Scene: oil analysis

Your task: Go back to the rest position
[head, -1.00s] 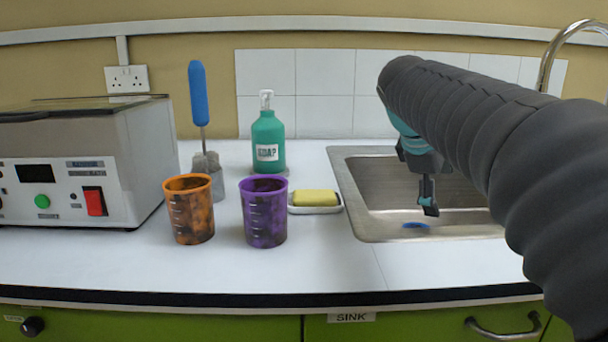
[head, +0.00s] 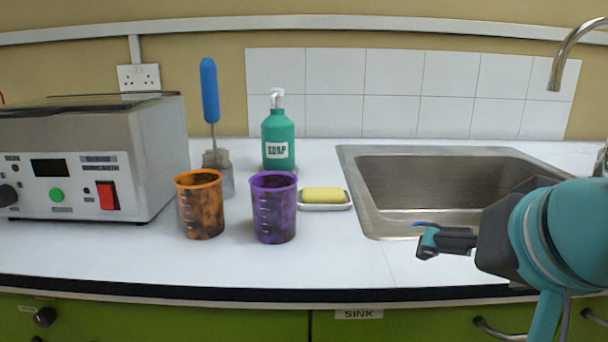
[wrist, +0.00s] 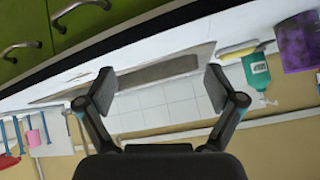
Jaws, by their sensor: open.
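My gripper (head: 428,240) is at the right of the head view, above the counter's front area and in front of the sink. It points left. In the wrist view my gripper (wrist: 158,88) shows its two fingers spread wide with nothing between them. The wrist picture is tilted nearly upside down. The sink (head: 370,215) lies behind my gripper in the head view and its inside looks empty from here.
A stained orange cup (head: 200,208) and a stained purple cup (head: 274,212) stand on the counter. A machine (head: 85,160) stands left. A tap (head: 562,60) is at right.

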